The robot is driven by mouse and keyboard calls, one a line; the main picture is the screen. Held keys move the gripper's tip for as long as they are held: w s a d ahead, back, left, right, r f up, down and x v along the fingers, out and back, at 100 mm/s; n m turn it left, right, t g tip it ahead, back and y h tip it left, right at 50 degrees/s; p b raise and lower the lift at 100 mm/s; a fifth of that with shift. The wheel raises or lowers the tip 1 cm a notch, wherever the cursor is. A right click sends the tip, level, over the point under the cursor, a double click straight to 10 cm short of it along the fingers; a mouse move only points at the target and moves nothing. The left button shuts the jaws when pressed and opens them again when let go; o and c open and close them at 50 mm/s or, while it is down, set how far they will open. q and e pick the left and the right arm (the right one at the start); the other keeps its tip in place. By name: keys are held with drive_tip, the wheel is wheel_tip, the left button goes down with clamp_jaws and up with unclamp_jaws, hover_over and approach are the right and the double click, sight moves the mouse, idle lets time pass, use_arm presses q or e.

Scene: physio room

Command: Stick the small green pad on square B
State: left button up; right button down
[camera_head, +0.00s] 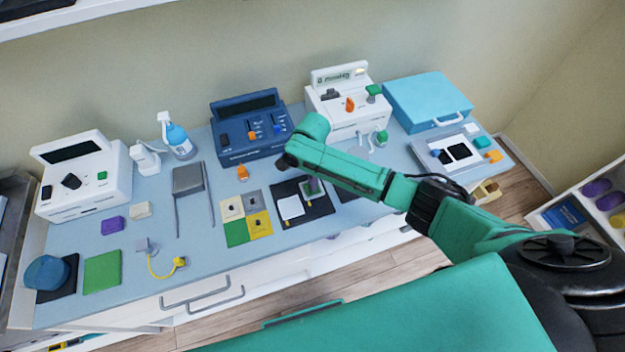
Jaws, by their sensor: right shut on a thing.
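My right arm reaches in from the right. Its gripper (308,179) is mostly hidden behind my forearm, low over the black mat (321,209) at the middle front of the table. It is shut on a small green pad (312,186), which shows with a purple edge just below the arm. I cannot tell whether the pad touches the surface under it. A white square (291,208) lies on the mat, left of the pad. No letter is readable, so I cannot tell which square is B. My left gripper is not in view.
Cream, grey, green and yellow squares (259,223) lie left of the mat. A blue device (247,152) and a white device (347,118) stand behind. A teal case (427,97) and a tray (440,165) are at right.

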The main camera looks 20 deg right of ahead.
idle(0.7)
drive_tip(key=c, duration=0.8)
unclamp_jaws()
drive_tip(key=shift+c, duration=0.2)
drive_tip(key=shift+r+p, duration=0.9)
drive_tip(key=shift+r, duration=2.6)
